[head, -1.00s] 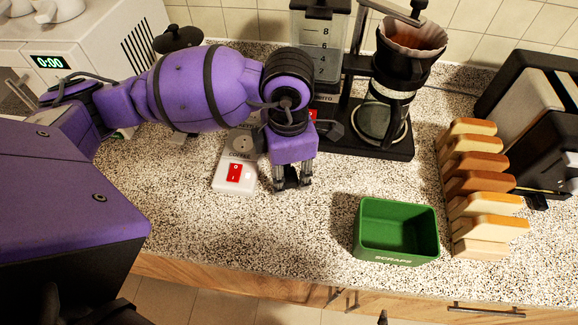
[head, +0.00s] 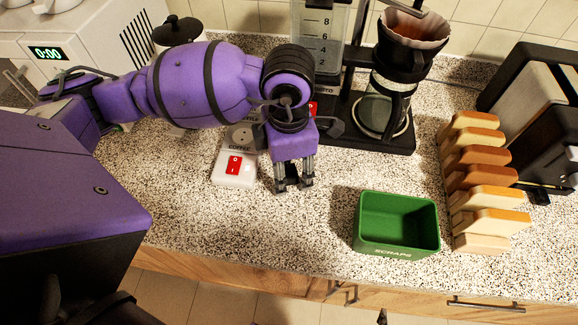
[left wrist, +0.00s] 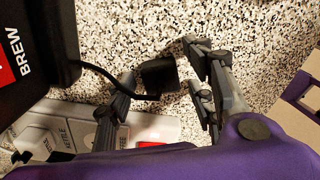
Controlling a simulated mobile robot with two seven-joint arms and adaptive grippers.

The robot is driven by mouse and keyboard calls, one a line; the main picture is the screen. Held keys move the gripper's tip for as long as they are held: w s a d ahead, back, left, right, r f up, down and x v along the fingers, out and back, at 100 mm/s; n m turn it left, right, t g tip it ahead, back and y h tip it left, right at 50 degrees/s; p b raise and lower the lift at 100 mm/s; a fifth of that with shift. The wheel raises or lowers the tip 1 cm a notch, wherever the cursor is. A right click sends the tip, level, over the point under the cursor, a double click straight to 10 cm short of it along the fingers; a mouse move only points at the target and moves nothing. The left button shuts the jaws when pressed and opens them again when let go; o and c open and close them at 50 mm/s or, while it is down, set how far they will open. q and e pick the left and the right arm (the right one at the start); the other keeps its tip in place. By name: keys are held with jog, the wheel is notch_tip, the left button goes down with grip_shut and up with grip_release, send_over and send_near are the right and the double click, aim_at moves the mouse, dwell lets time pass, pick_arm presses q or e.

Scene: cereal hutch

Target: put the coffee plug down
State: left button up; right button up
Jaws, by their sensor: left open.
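The coffee plug (left wrist: 157,75) is a small black block with a black cord. In the left wrist view it lies on or just above the speckled counter, between my spread fingers, with a gap on the right-hand side. My left gripper (head: 293,187) is open and points down at the counter, to the right of the power strip. It also shows in the left wrist view (left wrist: 163,72). In the head view the plug is a dark patch mostly hidden between the fingers. The white power strip (head: 234,172) has a red switch and a COFFEE label. My right gripper is out of view.
The black coffee maker (head: 370,135) stands behind and right of the gripper. A green scraps bin (head: 397,247) is at front right, beside a rack of bread slices (head: 475,165) and a toaster (head: 530,110). Bare counter lies between gripper and bin.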

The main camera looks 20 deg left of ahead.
aim_at(289, 171)
pick_arm(q)
jog(key=shift+r, duration=0.15)
notch_tip(289, 171, up, 13)
jog(key=p, duration=0.1)
jog(key=shift+s, duration=0.1)
dwell(0.7)
